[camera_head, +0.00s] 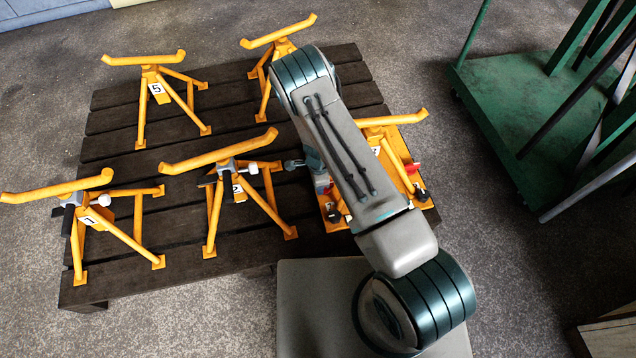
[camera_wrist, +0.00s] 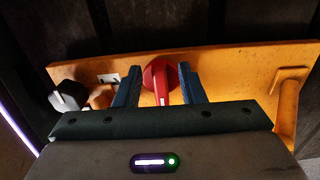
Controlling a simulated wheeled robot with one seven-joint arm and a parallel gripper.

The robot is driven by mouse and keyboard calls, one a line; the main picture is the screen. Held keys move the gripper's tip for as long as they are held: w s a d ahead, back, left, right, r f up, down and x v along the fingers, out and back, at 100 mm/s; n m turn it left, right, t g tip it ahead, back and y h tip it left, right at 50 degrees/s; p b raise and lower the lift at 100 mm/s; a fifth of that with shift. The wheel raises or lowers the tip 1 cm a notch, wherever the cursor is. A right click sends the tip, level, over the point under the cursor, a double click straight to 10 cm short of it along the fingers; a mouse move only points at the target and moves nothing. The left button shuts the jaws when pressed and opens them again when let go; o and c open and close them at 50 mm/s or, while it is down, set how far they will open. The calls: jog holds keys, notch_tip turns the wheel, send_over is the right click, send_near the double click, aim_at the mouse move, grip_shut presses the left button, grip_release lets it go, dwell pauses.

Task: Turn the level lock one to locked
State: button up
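In the wrist view a round red knob (camera_wrist: 161,84) with a pale mark on its handle sits on an orange plate (camera_wrist: 235,70). My gripper (camera_wrist: 158,76) has its two blue fingers spread, one on each side of the knob. I cannot tell whether they touch it. A small white label (camera_wrist: 108,78) is left of the knob, too small to read. In the head view, the orange stand at right (camera_head: 396,119) has an orange base with a red part (camera_head: 413,168) at its right and another red part (camera_head: 328,188) at its left.
Other orange stands, numbered 5 (camera_head: 145,58), 2 (camera_head: 215,153) and one at far left (camera_head: 60,188), stand on a dark slatted pallet (camera_head: 180,247). A green rack (camera_head: 510,95) stands at right.

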notch_tip(320, 180, up, 13)
jog(key=p, duration=0.4)
jog(key=shift+r, duration=0.15)
jog(key=s+d+r+n+y+p, duration=0.15)
jog(key=r+n+p, duration=0.4)
jog(key=r, duration=1.55)
jog(key=s+d+r+n+y+p, duration=0.1)
jog(key=s+r+n+p, duration=0.15)
jog(key=r+p, duration=1.2)
jog(key=s+d+r+n+t+p, duration=0.1)
jog(key=s+r, duration=0.4)
jog(key=r, duration=0.5)
jog(key=s+d+r+n+t+h+p, duration=0.1)
jog(key=s+d+r+n+p, duration=0.2)
jog(key=r, duration=0.8)
jog(key=s+d+r+n+h+p, duration=0.1)
jog(key=s+d+r+n+p, duration=0.1)
jog(key=s+d+r, duration=0.3)
jog(key=s+r+n, duration=0.1)
jog(key=s+r, duration=0.3)
jog(key=r, duration=0.2)
jog(key=shift+s+d+r+n+t+p, duration=0.2)
jog(key=shift+d+n+t+p, duration=0.1)
jog(key=shift+d+t+p, duration=0.1)
jog(key=shift+s+h, duration=0.1)
jog(key=shift+h, duration=0.15)
